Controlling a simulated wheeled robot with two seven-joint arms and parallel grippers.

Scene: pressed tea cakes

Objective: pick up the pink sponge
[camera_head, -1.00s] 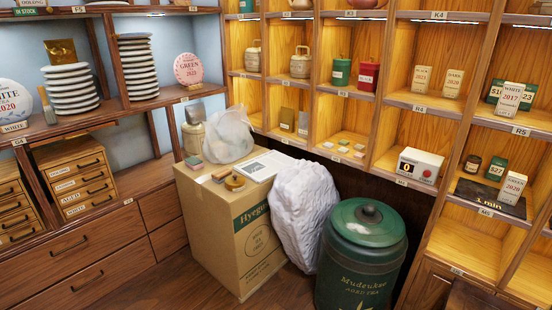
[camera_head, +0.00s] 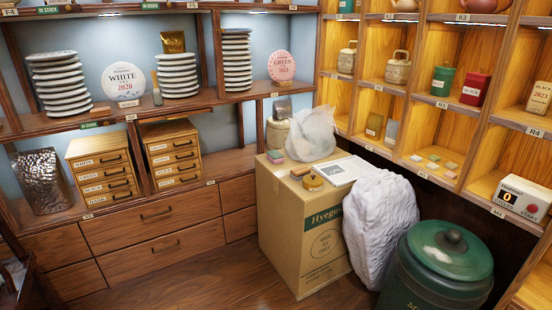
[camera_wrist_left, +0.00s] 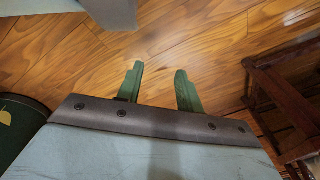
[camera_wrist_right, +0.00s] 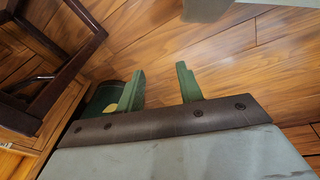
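My left gripper (camera_wrist_left: 158,82) is open and empty above the wooden floor. My right gripper (camera_wrist_right: 163,85) is also open and empty above the floor. Neither gripper shows in the head view, and both are away from the box top.
Small coloured blocks (camera_head: 434,166) lie in a shelf compartment. Floor left of the box is clear.

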